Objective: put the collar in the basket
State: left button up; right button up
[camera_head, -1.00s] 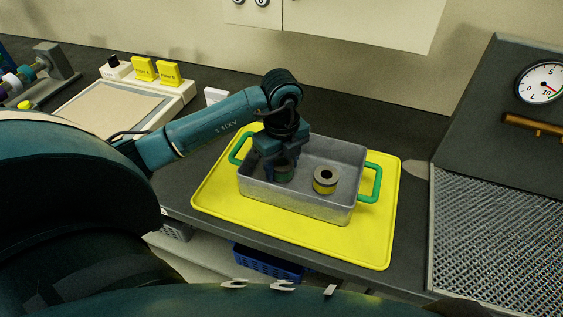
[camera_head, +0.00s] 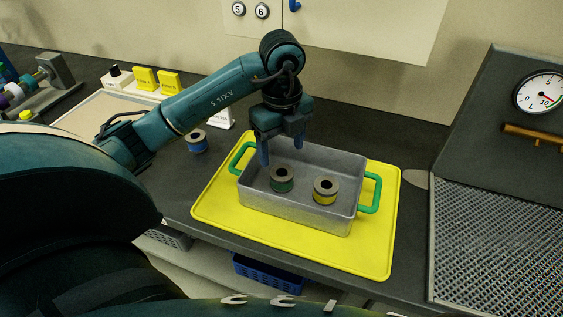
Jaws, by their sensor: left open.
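The basket (camera_head: 298,212) is a grey metal box with green handles, standing on a yellow tray (camera_head: 215,201). Inside it are a green-banded collar (camera_head: 282,185) on the left and a yellow-banded collar (camera_head: 326,197) on the right, both upright and apart. A blue-banded collar (camera_head: 197,146) stands on the dark counter left of the tray, partly below my arm. My left gripper (camera_head: 282,153) is open and empty, pointing down above the basket's back left, over the green-banded collar and clear of it. My right gripper is not in view.
A panel with a gauge (camera_head: 540,87) and a metal grating (camera_head: 490,240) are at the right. A wall cabinet hangs above. A blue crate (camera_head: 265,270) sits below the counter edge.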

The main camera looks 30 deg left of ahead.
aim_at(281, 172)
pick_arm(q)
jog(key=shift+r, duration=1.85)
